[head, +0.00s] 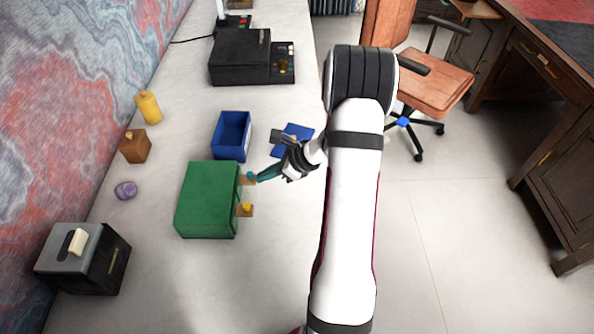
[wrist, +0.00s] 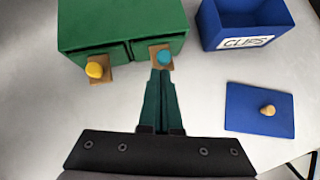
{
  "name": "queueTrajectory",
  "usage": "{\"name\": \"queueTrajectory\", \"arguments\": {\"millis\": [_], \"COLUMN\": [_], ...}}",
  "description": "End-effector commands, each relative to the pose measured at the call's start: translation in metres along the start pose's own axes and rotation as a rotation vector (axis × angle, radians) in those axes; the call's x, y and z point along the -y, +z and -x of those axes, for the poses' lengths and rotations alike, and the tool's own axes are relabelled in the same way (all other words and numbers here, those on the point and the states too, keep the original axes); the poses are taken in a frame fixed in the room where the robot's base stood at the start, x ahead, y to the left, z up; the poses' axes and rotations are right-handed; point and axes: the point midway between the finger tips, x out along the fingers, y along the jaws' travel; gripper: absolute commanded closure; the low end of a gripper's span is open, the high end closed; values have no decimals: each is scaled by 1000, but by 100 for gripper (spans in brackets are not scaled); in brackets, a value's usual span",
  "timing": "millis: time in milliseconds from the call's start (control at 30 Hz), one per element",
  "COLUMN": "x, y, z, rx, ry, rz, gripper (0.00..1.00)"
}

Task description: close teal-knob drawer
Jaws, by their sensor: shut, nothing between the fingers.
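The green drawer box (head: 208,199) stands on the pale desk, with two drawers on the side facing my gripper. The teal knob (wrist: 165,57) sits on a brown drawer front, at the right in the wrist view; it also shows in the head view (head: 250,176). The yellow knob (wrist: 94,70) is on the other brown drawer front, to its left. My gripper (wrist: 161,74) is shut and empty, its green fingertips right at the teal knob's drawer front, just below the knob in the wrist view. Whether they touch it I cannot tell.
A blue bin labelled CLIPS (wrist: 245,25) stands beside the green box. A blue lid with a wooden knob (wrist: 262,108) lies on the desk near its edge. A yellow bottle (head: 148,107), brown block (head: 135,147) and purple item (head: 125,190) stand near the wall.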

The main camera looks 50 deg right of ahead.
Motion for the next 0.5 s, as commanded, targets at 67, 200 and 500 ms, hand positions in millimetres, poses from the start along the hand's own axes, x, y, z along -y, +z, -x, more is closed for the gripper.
{"name": "queueTrajectory", "arguments": {"millis": [67,200,500], "x": [1,2,1], "y": [-12,-23,-23], "z": [12,52,117], "rx": [0,0,0], "ry": [-4,-9,-4], "rz": [-5,0,0], "gripper": [100,100,100]}}
